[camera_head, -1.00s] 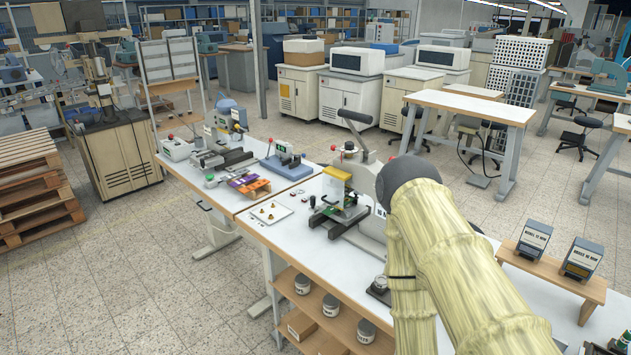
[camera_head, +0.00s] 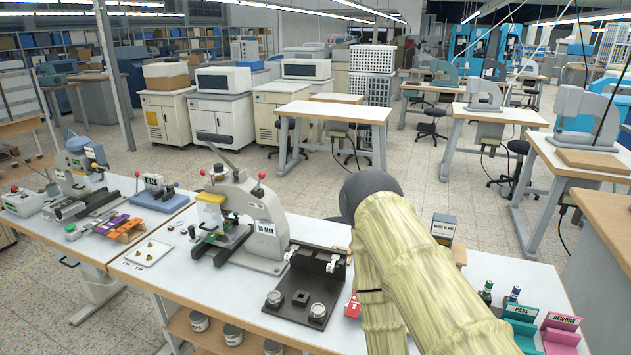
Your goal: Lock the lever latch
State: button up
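A grey stamping press (camera_head: 262,215) stands on the white bench. A long black-gripped lever (camera_head: 214,138) slopes up to the left from its top, and red knobs show near its head. Right of the press is a low black fixture (camera_head: 322,261) with a small upright part at its right end. I cannot tell which of these parts is the lever latch, nor whether it is locked. My arm, in a pale yellow sleeve, rises from the lower right, right of the fixture. My gripper is not visible.
A white plate with brass pieces (camera_head: 147,253) lies left of the press. A green PASS tray (camera_head: 521,316) and pink REWORK tray (camera_head: 560,322) are at right.

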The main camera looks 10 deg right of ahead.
aim_at(262, 175)
jog(key=z, duration=0.15)
jog(key=k, duration=0.5)
jog(key=u, duration=1.35)
jog(key=i, duration=1)
jog(key=z, duration=1.8)
